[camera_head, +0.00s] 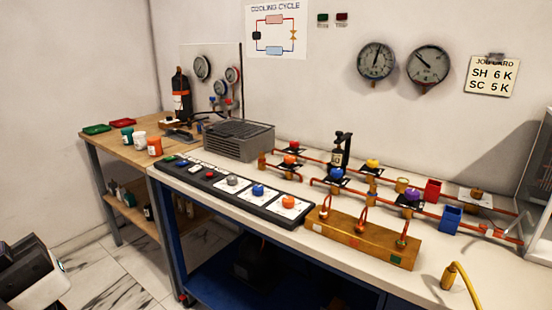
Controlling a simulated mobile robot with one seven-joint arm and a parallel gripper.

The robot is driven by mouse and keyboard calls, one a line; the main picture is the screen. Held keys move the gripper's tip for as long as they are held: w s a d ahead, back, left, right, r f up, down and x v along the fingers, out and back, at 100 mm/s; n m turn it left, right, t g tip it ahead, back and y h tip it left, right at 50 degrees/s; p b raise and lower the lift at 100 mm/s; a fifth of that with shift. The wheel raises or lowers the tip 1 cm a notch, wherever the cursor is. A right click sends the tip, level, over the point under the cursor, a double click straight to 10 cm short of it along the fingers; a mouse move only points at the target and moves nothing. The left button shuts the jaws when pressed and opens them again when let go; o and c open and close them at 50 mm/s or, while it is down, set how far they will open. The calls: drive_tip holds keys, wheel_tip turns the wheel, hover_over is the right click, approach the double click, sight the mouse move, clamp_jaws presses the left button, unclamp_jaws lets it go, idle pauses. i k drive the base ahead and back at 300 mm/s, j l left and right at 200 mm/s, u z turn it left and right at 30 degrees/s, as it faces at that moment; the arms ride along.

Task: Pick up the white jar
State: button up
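The white jar (139,141) stands upright on the wooden bench top at the left. It stands between a green jar (127,135) on its left and an orange jar (154,146) on its right, all close together. A black and white part of my own arm shows at the lower left edge, well apart from the jars. The fingertips of my gripper cannot be made out in this view.
A green tray (96,129) and a red tray (122,122) lie behind the jars. A dark bottle (181,95) stands behind them to the right. A grey box (238,140) and a pipe rig occupy the white bench. Open tiled floor lies before the wooden bench.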

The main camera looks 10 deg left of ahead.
sight(140, 138)
drive_tip(key=i+j, duration=0.15)
drive_tip(key=j, duration=0.25)
drive_tip(key=i+j+z, duration=0.1)
drive_tip(key=j, duration=0.3)
drive_tip(key=i+j, duration=0.2)
drive_tip(key=j, duration=0.25)
drive_tip(key=i+j, duration=0.15)
drive_tip(key=j, duration=0.25)
drive_tip(key=i+j+z, duration=0.1)
drive_tip(key=j, duration=0.35)
drive_tip(key=i+j, duration=0.2)
drive_tip(key=j, duration=0.2)
drive_tip(key=i+j, duration=0.1)
drive_tip(key=j, duration=0.35)
drive_tip(key=i+j, duration=0.25)
drive_tip(key=j, duration=0.15)
drive_tip(key=i+j, duration=0.2)
drive_tip(key=j, duration=0.25)
drive_tip(key=i, duration=0.35)
drive_tip(key=l+z, duration=0.05)
